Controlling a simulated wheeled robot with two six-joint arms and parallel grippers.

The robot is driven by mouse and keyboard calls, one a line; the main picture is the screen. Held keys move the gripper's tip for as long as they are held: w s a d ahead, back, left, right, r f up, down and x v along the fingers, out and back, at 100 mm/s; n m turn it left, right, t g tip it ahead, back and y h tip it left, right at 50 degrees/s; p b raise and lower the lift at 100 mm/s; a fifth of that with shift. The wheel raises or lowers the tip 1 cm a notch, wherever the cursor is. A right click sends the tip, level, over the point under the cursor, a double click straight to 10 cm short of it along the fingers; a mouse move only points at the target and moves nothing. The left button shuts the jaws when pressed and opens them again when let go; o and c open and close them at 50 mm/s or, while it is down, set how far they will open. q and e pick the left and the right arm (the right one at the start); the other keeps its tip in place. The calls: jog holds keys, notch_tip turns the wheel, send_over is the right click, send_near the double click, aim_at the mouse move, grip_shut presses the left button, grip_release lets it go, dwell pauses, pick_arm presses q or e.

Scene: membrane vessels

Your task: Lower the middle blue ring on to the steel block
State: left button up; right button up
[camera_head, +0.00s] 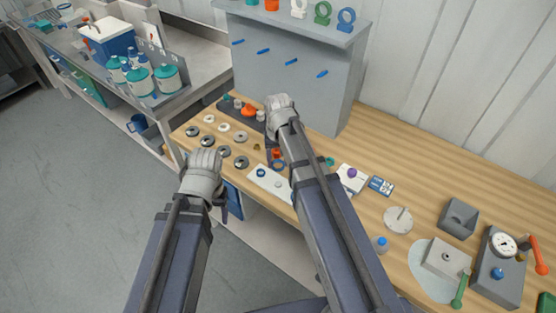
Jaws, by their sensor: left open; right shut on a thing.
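The steel block (446,258) is a light grey block with a hole in its top, at the right of the bench. My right gripper (276,160) is over the middle left of the bench, far from the block. It is shut on what looks like a blue ring (279,165), small and partly hidden by the jaws. An orange piece (277,153) shows close by. Another blue ring (261,172) sits on a white plate (268,184). My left gripper (231,207) is open and empty at the bench's front edge.
A grey tester with a dial (503,244), a green handle (460,290) and a grey box (459,218) surround the block. Several metal rings (224,151) lie at the left. A grey panel (290,65) stands behind. Bare wood lies along the back right.

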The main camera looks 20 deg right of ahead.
jog(key=shift+r+p, duration=1.6)
jog(key=shift+r, duration=0.15)
